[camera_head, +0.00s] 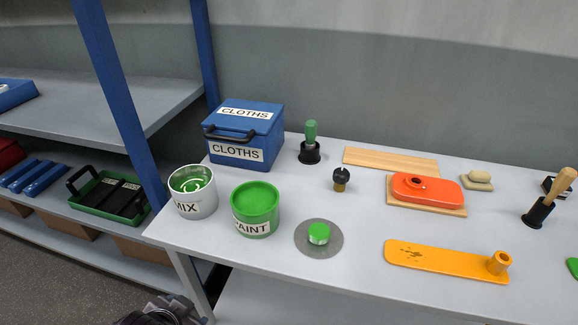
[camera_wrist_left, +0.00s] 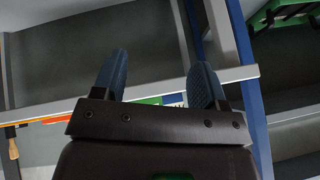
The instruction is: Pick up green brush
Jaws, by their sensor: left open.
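The green brush (camera_head: 310,134) stands upright at the back of the table, its green handle up and its lower end in a black holder (camera_head: 310,153). It is right of the blue cloths box; its bristles are hidden. My left gripper (camera_wrist_left: 160,82) is open and empty in the left wrist view, its two blue-grey fingers apart before the table's edge. In the head view, a dark part of my left arm shows at the bottom edge, below the table front and far from the brush. My right gripper is not in view.
A blue cloths box (camera_head: 240,136), a white mix can (camera_head: 193,192) and a green paint can (camera_head: 255,209) stand at left. A dark knob (camera_head: 341,179) is in front of the brush. A blue post (camera_head: 122,100) rises at the table's left. A wooden-handled brush (camera_head: 551,198) stands at right.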

